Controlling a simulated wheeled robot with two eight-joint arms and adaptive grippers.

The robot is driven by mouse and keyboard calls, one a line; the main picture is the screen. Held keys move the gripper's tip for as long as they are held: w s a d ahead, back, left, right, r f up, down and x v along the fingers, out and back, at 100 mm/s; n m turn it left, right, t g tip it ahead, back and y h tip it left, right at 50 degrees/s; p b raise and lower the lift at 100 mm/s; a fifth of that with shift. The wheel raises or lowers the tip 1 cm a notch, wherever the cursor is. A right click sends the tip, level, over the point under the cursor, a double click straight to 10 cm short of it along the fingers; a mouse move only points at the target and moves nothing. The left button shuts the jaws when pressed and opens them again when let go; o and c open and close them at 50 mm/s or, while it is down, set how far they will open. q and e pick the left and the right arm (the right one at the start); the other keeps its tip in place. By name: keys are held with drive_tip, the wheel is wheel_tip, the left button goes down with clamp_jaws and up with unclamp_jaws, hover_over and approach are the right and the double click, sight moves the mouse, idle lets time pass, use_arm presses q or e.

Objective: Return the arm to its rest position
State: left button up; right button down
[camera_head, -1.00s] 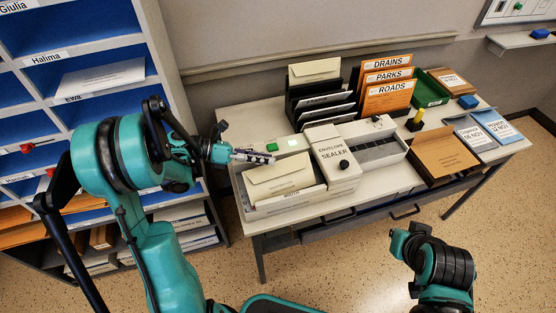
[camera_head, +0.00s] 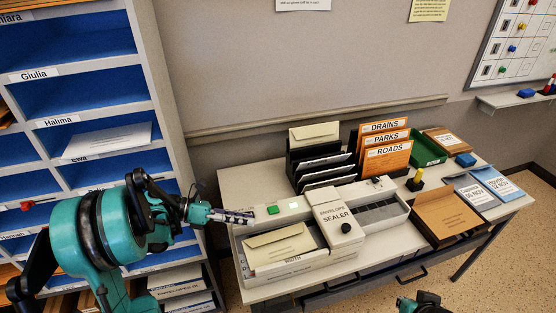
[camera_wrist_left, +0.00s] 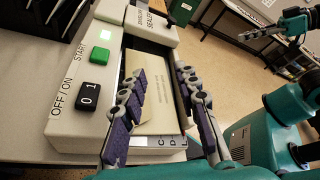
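My left arm (camera_head: 120,220) comes in from the left, in front of the pigeonhole shelf. Its gripper (camera_head: 232,216) is at the left end of the envelope sealer (camera_head: 337,222), left of the green button (camera_head: 273,210). In the left wrist view the two fingers (camera_wrist_left: 160,78) are apart with nothing held between them. Beyond them lies the sealer's tray with a cream envelope (camera_wrist_left: 150,95). My right arm (camera_head: 420,303) shows only partly at the bottom edge.
The pigeonhole shelf (camera_head: 158,75) stands close on the left. The table (camera_head: 240,180) holds a black file sorter (camera_head: 300,165), orange folders (camera_head: 385,155), a green tray (camera_head: 428,150) and a brown box (camera_head: 447,210). The floor at right (camera_head: 500,265) is clear.

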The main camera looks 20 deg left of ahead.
use_arm(q)
drive_tip(key=shift+d, duration=0.1)
drive_tip(key=s+d+m+g+y, duration=0.1)
drive_tip(key=s+d+m+y, duration=0.4)
drive_tip(key=d+m+y, duration=0.5)
drive_tip(key=s+a+m+t+y, duration=0.2)
drive_tip(key=s+m, duration=0.5)
drive_tip(key=m, duration=1.2)
drive_tip(key=shift+s+r+m+t+y, duration=0.35)
drive_tip(key=shift+r+t+y, duration=0.15)
drive_tip(key=shift+y, duration=0.2)
